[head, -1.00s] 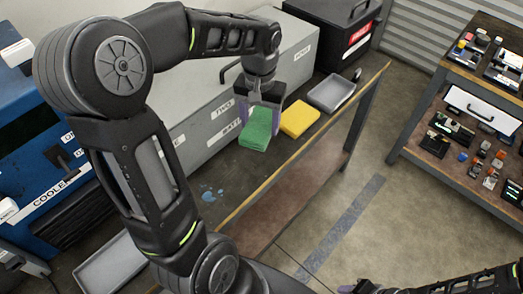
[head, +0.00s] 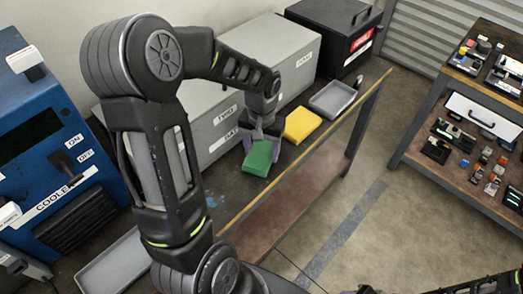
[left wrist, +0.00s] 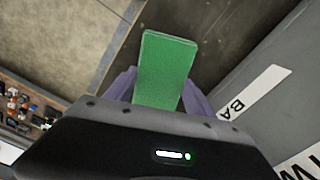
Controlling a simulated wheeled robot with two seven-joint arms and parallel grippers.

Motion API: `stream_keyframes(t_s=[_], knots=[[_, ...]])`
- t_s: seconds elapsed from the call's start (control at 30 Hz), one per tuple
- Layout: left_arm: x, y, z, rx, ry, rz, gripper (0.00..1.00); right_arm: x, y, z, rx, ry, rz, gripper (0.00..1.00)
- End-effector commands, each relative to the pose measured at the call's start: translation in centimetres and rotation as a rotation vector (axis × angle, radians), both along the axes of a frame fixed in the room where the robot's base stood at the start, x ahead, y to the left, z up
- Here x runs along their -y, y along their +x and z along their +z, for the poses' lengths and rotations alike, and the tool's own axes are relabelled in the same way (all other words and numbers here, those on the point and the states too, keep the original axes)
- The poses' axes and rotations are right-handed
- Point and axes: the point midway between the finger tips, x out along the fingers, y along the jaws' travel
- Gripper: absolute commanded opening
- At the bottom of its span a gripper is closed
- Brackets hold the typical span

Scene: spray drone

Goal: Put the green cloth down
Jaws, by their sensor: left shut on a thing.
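The green cloth (head: 259,159) is a folded block at the left gripper, over the dark bench top beside the yellow cloth. My left gripper (head: 262,148) points down and is shut on the green cloth. In the left wrist view the green cloth (left wrist: 164,70) sticks out between the two purple fingers (left wrist: 160,92). I cannot tell whether the cloth's underside touches the bench. At the bottom right of the head view only dark parts of my right arm show; its gripper tips are not clear.
The yellow cloth (head: 302,124) lies just right of the green one. A grey tray (head: 333,98) sits further along the bench, and another tray (head: 114,262) lies at lower left. Grey cases (head: 210,122) line the back. Blue wet spots mark the bench (head: 222,190) near its front edge.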

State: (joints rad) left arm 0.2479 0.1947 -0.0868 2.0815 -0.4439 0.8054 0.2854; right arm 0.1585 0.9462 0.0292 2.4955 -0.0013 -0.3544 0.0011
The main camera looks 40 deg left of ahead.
Motion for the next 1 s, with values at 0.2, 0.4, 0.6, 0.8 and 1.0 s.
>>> stream_keyframes(t_s=[0.2,0.4,0.6,0.8,1.0], knots=[[-0.02,-0.02,-0.79,0.000,-0.001,0.001,0.00,0.00,0.00,0.05,0.000,0.000,0.000,0.36],[0.00,-0.03,-1.05,0.000,0.000,0.001,0.00,0.00,0.00,-0.20,0.000,0.000,0.000,0.36],[0.00,-0.04,-1.08,0.000,0.000,0.000,0.74,-0.01,0.00,-0.21,0.000,0.000,0.000,0.36],[0.00,-0.04,-1.07,0.000,0.000,0.001,0.84,0.00,0.01,-0.20,0.000,0.000,0.000,0.36],[0.00,-0.04,-0.95,0.000,0.000,0.001,0.84,0.00,0.01,-0.09,0.000,0.000,0.000,0.36]])
